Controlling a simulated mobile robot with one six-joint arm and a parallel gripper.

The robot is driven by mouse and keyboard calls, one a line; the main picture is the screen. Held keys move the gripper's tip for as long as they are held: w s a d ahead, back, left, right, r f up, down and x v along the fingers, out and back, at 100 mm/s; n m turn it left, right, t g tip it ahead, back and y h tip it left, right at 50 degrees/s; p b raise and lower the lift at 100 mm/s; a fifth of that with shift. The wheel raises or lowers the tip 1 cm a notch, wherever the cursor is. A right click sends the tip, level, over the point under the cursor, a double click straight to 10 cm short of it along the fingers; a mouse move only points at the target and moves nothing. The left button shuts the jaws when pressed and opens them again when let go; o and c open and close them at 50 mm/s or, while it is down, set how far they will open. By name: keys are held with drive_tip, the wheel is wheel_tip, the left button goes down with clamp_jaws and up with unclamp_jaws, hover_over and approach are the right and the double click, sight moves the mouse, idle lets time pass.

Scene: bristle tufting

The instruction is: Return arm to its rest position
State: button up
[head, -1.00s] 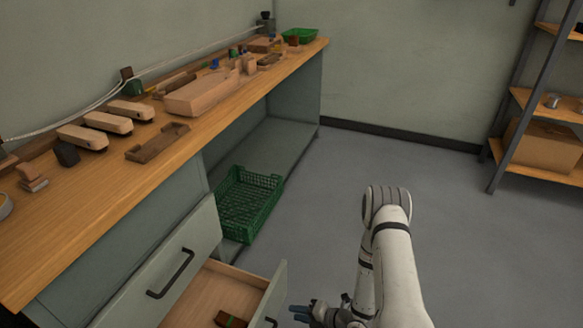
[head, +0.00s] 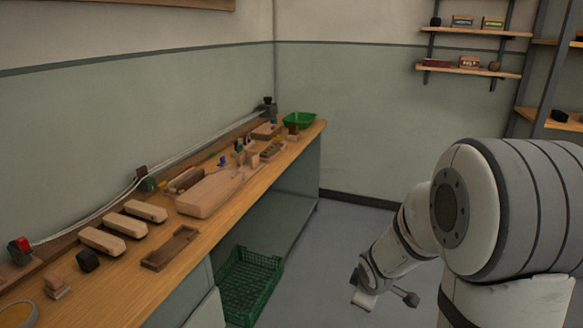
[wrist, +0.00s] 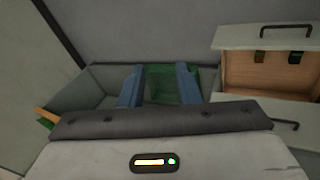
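My arm (head: 400,235) is raised and bent at the right of the head view, with a large joint close to the camera. My gripper hangs low over the floor, right of the green crate; in the head view its fingers are hard to make out. In the wrist view my gripper (wrist: 160,88) shows two blue fingers spread wide apart with nothing held between them. The green crate (wrist: 172,72) appears behind the fingers, at a distance.
The workbench (head: 180,262) along the left wall carries wooden blocks, a tray (head: 170,248) and small parts. The green crate (head: 247,285) stands below it. An open drawer (wrist: 268,80) holds small dark items. Shelves (head: 470,70) hang at the back right. Some floor is clear.

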drive_tip(key=s+a+r+m+g+p, duration=0.3)
drive_tip(key=s+r+m+p, duration=0.5)
drive_tip(key=s+r, duration=1.2)
wheel_tip(320, 180, up, 3)
drive_tip(key=m, duration=0.3)
drive_tip(key=shift+a+f+m+y, duration=0.15)
drive_tip(key=shift+f+m+y, duration=0.05)
drive_tip(key=shift+m+y, duration=0.2)
drive_tip(key=shift+s, duration=0.1)
